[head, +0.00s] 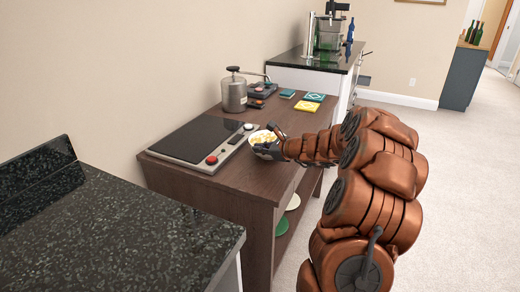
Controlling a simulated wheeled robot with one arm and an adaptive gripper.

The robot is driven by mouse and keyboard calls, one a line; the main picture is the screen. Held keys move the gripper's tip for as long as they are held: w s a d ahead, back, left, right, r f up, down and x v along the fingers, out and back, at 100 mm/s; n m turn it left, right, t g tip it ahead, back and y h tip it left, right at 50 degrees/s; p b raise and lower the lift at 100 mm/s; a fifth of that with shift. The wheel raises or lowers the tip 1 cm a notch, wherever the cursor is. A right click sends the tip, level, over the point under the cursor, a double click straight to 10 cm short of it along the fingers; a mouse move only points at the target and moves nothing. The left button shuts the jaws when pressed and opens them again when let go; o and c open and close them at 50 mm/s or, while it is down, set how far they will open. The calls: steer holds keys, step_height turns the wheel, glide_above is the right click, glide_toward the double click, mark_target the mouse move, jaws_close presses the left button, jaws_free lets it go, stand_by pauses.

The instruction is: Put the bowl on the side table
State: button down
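A white bowl (262,135) with something yellowish in it is on or just above the dark brown wooden table (222,188), right of the black cooktop. I cannot tell whether it touches the tabletop. This wooden table may be the side table; no other piece is clearly one. My gripper (267,149) is at the bowl's near right side, its dark fingers against or over the rim. The fingers are small and partly merge with the bowl, so I cannot tell whether they are closed on it.
The black cooktop (200,142) fills the table's left part. A grey pot (234,93), a dark device (261,90) and colourful flat squares (306,106) stand behind the bowl. Plates (292,202) lie on the lower shelf. A black counter (120,235) is at front left. Floor at right is clear.

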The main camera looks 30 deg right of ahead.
steer(key=shift+f, duration=0.1)
steer(key=c, duration=1.3)
jaws_free()
steer(key=shift+r, duration=0.2)
steer(key=v, duration=1.2)
steer(key=shift+f, duration=0.1)
